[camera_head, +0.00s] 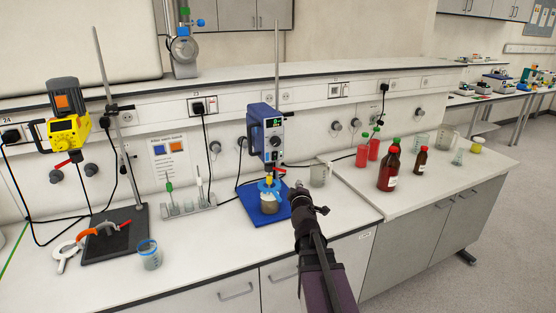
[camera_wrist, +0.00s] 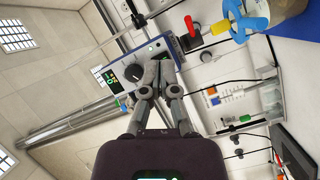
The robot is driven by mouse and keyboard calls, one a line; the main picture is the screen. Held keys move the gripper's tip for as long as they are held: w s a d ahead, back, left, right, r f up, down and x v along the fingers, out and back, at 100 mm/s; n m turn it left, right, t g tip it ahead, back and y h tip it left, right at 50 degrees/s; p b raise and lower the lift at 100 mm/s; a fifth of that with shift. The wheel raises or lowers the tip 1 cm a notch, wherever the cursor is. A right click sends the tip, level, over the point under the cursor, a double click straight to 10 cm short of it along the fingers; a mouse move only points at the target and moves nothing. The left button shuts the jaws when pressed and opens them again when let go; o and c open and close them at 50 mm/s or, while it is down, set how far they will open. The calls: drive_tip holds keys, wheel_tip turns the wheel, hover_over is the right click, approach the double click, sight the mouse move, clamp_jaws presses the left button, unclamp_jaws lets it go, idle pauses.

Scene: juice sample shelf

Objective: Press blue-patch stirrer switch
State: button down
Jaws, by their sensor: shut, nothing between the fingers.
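The blue stirrer (camera_head: 265,133) stands on a rod above a blue base plate (camera_head: 254,212), with a lit green display and a dark knob on its front. Its panel (camera_wrist: 112,66) shows rotated in the wrist view, with the display and knob (camera_wrist: 128,73) left of my fingertips. My gripper (camera_wrist: 161,56) is shut and empty, its tips overlapping the panel's lower part in that view; contact cannot be told. In the head view my gripper (camera_head: 297,189) is right of the stirrer's beaker. I cannot make out a separate blue patch or the switch.
A yellow stirrer (camera_head: 68,132) with an orange patch stands at the left. A beaker (camera_head: 270,190) with a blue-and-yellow fitting sits below the blue stirrer. A red part (camera_wrist: 192,27) is close beside the panel. Bottles (camera_head: 390,165) stand at the right. The front bench is partly clear.

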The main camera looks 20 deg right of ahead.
sight(275, 154)
drive_tip(key=shift+w+a+r+n+t+y+b, duration=0.2)
drive_tip(key=shift+r+n+t+y, duration=0.3)
drive_tip(key=shift+n+y, duration=0.9)
drive_tip(key=shift+w+a+r+n+t+y+b, duration=0.2)
drive_tip(key=shift+n+t+y, duration=0.5)
drive_tip(key=shift+n, duration=1.1)
drive_tip(key=shift+w+a+r+n+t+y+b, duration=0.15)
drive_tip(key=shift+r+n+t+y, duration=0.3)
drive_tip(key=shift+n+y, duration=1)
drive_tip(key=shift+w, duration=0.1)
drive_tip(key=w, duration=0.4)
drive_tip(key=w+r+p, duration=0.1)
drive_tip(key=w, duration=0.4)
drive_tip(key=w+p, duration=0.1)
drive_tip(key=w, duration=0.3)
drive_tip(key=shift+w+a+r, duration=0.3)
drive_tip(key=shift+w+r, duration=0.05)
